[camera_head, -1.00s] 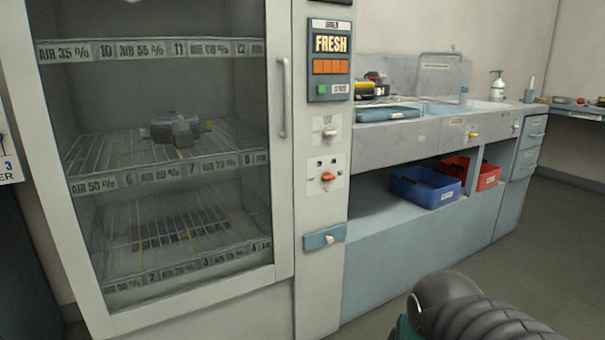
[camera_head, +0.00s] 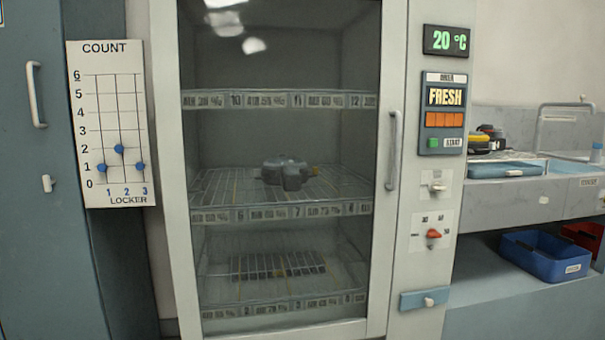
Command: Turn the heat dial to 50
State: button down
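A red dial (camera_head: 433,234) sits on a white plate on the cabinet's right-hand panel. Small marks stand above it and to its left; they are too small to read surely, and I cannot tell exactly which one the dial points at. A green display (camera_head: 446,41) at the top of the panel reads 20 °C. My gripper is not in view.
The drying cabinet's glass door (camera_head: 290,150) is shut, with a grey device (camera_head: 290,173) on a shelf inside. Its handle (camera_head: 394,150) stands out left of the panel. A white switch (camera_head: 437,188) is above the dial and a blue latch (camera_head: 425,299) below.

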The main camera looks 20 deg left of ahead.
aim_at(432, 233)
jog(key=u, duration=0.15)
jog(key=k, duration=0.35)
jog(key=z, duration=0.95)
jog(key=i, duration=0.75)
jog(key=u, duration=0.15)
